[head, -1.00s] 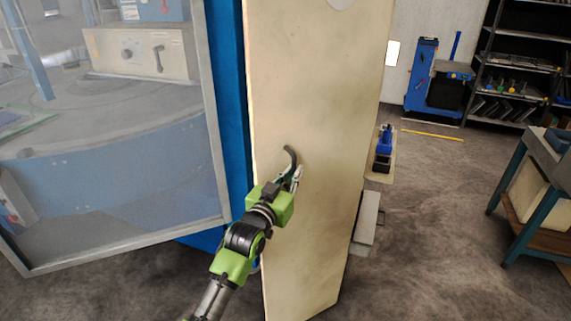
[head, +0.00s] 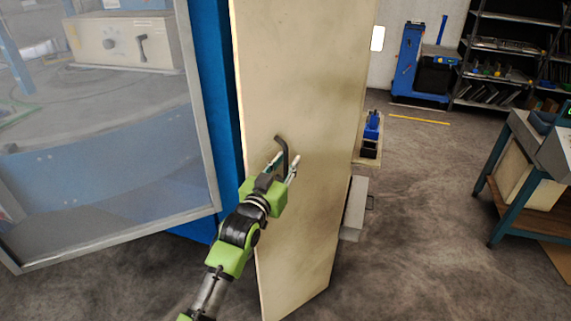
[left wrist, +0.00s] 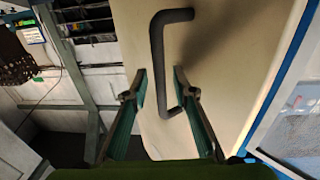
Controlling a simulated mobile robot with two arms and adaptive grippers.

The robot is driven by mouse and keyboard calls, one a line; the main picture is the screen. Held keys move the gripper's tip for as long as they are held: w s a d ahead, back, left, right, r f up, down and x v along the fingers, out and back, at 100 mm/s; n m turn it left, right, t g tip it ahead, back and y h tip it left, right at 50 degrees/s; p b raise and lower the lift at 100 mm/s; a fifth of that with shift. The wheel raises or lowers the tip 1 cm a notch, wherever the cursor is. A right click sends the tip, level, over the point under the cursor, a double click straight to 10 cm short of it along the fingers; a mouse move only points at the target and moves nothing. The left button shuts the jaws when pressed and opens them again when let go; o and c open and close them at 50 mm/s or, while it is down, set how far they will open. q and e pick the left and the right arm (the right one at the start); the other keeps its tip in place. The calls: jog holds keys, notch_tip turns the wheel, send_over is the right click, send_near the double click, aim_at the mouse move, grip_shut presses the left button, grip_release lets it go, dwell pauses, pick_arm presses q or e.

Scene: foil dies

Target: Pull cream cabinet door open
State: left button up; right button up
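The cream cabinet door (head: 305,85) stands tall in the middle of the head view and fills much of the left wrist view (left wrist: 225,40). My left gripper (head: 284,163) is at the lower part of the handle. In the left wrist view its fingers (left wrist: 160,75) are spread, one on each side of the handle, with gaps visible. My right gripper is not in view.
A framed clear panel (head: 110,130) and a blue upright (head: 213,100) stand left of the door. A bench (head: 520,180) is at the right. A grey box (head: 353,208) sits on the floor just right of the door. Open floor (head: 420,200) lies between.

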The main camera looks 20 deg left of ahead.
pick_arm(q)
jog(key=s+a, duration=0.1)
jog(key=s, duration=1.1)
